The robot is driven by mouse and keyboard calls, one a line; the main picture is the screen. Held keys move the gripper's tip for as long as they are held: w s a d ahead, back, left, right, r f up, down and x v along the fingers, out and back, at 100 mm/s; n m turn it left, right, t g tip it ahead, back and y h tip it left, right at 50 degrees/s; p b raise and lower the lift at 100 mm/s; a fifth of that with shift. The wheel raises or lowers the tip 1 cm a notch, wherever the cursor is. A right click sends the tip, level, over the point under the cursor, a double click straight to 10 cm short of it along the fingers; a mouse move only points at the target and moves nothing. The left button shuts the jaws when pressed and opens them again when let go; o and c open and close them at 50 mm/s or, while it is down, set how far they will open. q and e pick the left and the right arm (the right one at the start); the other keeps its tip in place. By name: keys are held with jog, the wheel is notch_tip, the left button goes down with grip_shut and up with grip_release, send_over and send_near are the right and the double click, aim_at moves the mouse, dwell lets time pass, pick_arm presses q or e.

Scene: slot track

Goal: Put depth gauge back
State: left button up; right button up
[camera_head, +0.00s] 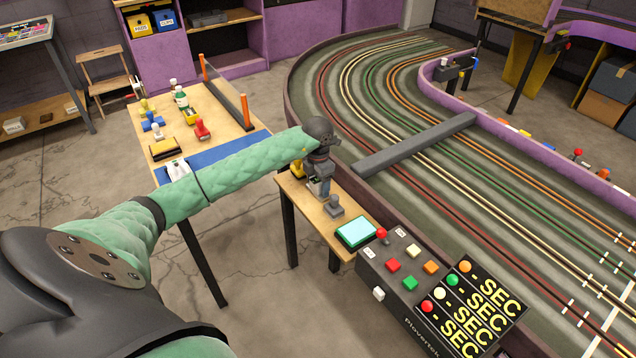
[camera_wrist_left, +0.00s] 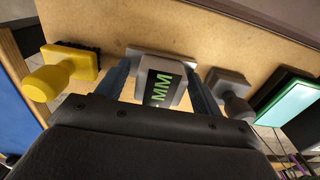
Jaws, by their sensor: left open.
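The depth gauge (camera_wrist_left: 161,70), a grey block with a dark display reading "MM" in green, stands on the small wooden table (camera_wrist_left: 110,22) in the left wrist view. My left gripper (camera_wrist_left: 160,88) is open, with one dark finger on each side of the gauge. I cannot tell whether the fingers touch it. In the head view my left gripper (camera_head: 318,180) is over the small table, and it and the wrist largely hide the gauge. My right gripper is not in view.
A yellow knobbed brush (camera_wrist_left: 50,80) stands left of the gauge and a grey knobbed tool (camera_wrist_left: 232,90) close on its right. A cyan-screened tablet (camera_head: 356,232) lies farther right. The slot track's wall (camera_head: 345,170) runs beside the table. A console (camera_head: 405,270) stands in front.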

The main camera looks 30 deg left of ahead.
pick_arm(q)
jog(key=shift+r, duration=0.4)
notch_tip(320, 180, up, 10)
jog(key=b, duration=0.2)
jog(key=shift+b, duration=0.35)
jog(key=shift+r, duration=0.65)
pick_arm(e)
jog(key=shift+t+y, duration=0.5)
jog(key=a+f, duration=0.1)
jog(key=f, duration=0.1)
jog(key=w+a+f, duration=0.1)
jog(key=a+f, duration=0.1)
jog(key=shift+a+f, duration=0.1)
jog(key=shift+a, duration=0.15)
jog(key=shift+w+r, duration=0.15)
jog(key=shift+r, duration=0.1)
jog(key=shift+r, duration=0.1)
